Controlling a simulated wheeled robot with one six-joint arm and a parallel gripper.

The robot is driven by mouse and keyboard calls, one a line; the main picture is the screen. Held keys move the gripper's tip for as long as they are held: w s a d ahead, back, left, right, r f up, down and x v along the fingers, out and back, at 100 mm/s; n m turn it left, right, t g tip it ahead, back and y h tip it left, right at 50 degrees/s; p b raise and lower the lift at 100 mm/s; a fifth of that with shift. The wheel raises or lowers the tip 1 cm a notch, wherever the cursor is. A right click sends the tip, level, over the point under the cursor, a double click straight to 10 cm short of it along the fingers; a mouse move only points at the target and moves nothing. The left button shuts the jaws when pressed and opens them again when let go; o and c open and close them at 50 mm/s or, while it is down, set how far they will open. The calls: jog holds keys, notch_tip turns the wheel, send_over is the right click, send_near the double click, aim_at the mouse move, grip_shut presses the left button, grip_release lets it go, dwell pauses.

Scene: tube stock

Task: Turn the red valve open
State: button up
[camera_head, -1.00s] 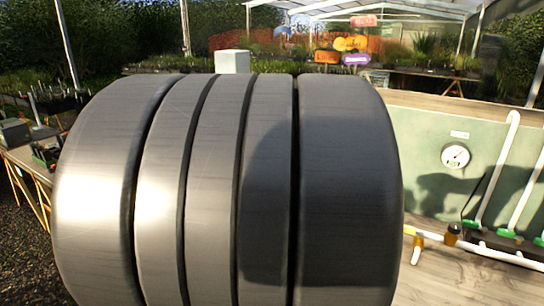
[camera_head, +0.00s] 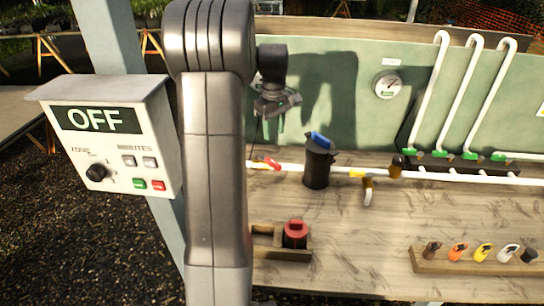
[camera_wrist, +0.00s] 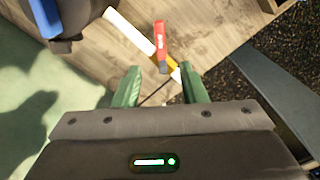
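The red valve handle (camera_head: 270,163) is on the white pipe at the left end of the wooden bench, just right of my arm. In the wrist view the red handle (camera_wrist: 161,42) lies at an angle across the pipe, by a yellow fitting. My gripper (camera_head: 270,122) is above the bench near the valve, with part of it hidden in the head view. In the wrist view my gripper (camera_wrist: 160,84) has its green fingers apart with nothing held between them. The lower end of the red handle lies just beyond the gap between the fingertips.
A dark canister with a blue top (camera_head: 318,160) stands right of the valve. A control box (camera_head: 110,140) reading OFF is on a post at left. A red-capped part (camera_head: 295,233) sits in a wooden holder in front. A gauge (camera_head: 388,85) is on the green back panel.

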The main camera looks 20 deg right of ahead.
aim_at(273, 161)
notch_tip(273, 161, down, 12)
jog(key=shift+r+p, duration=0.15)
jog(key=shift+p, duration=0.55)
jog(key=shift+c, duration=0.2)
grip_shut()
